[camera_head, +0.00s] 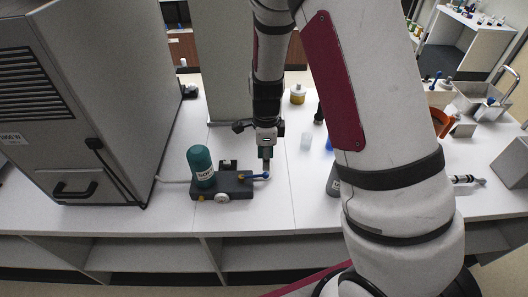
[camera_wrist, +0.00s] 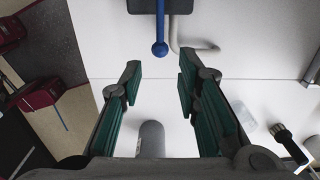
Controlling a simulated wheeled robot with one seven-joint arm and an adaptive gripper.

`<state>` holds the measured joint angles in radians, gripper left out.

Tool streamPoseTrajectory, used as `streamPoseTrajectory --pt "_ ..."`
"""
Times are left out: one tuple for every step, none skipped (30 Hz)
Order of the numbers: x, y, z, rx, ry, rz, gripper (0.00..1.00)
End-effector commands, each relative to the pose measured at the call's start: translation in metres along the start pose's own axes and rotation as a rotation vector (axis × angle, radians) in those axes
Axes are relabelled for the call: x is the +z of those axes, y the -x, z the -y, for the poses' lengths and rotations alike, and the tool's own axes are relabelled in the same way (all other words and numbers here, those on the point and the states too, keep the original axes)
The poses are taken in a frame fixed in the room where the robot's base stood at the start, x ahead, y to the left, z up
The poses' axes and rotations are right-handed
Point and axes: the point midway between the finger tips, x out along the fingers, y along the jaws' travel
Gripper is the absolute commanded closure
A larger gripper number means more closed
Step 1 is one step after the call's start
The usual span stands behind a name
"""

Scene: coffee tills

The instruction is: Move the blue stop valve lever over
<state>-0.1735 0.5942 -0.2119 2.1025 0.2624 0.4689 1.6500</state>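The blue stop valve lever (camera_head: 258,177) sticks out to the right from a dark valve block (camera_head: 232,189) on the white counter. In the wrist view the lever (camera_wrist: 160,24) runs down from the dark block (camera_wrist: 175,5) and ends in a blue ball. My gripper (camera_head: 265,155) is above the counter near the lever's free end. In the wrist view my gripper (camera_wrist: 160,80) is open and empty, with green-padded fingers apart. The lever's ball lies in line with the gap, just beyond the fingertips, and I see no contact.
A green bottle (camera_head: 200,164) stands on the block's left part. A bent grey pipe (camera_wrist: 185,49) lies right of the lever. A large grey machine (camera_head: 75,100) stands left. A yellow-labelled jar (camera_head: 298,95) is behind. A grey rounded object (camera_wrist: 151,140) shows between the fingers.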

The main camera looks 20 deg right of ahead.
Motion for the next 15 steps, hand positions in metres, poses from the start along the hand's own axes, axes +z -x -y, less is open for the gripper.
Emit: streamPoseTrajectory --pt "0.000 -0.008 0.002 0.002 0.000 0.000 0.70" --pt "0.000 -0.012 0.002 0.002 0.000 0.000 0.70" --pt "0.001 -0.018 0.001 0.003 0.001 0.000 0.70" --pt "0.001 -0.022 0.002 0.003 0.001 0.000 0.70" --pt "0.000 -0.026 0.002 0.003 0.001 0.000 0.70" --pt "0.000 -0.032 0.002 0.003 0.001 0.000 0.70" --pt "0.000 -0.035 0.002 0.002 0.001 0.000 0.70" --pt "0.000 -0.039 0.002 0.002 0.001 0.000 0.70" --pt "0.000 -0.044 0.001 0.003 0.002 0.000 0.70" --pt "0.001 -0.047 0.001 0.003 0.002 0.000 0.70" --pt "0.001 -0.050 0.001 0.002 0.002 0.000 0.70" --pt "0.001 -0.054 0.001 0.001 0.002 0.001 0.70" --pt "0.001 -0.057 0.001 0.002 0.002 0.000 0.70" --pt "0.001 -0.059 0.001 0.002 0.002 0.000 0.70" --pt "0.001 -0.062 0.000 0.003 0.003 0.000 0.70"
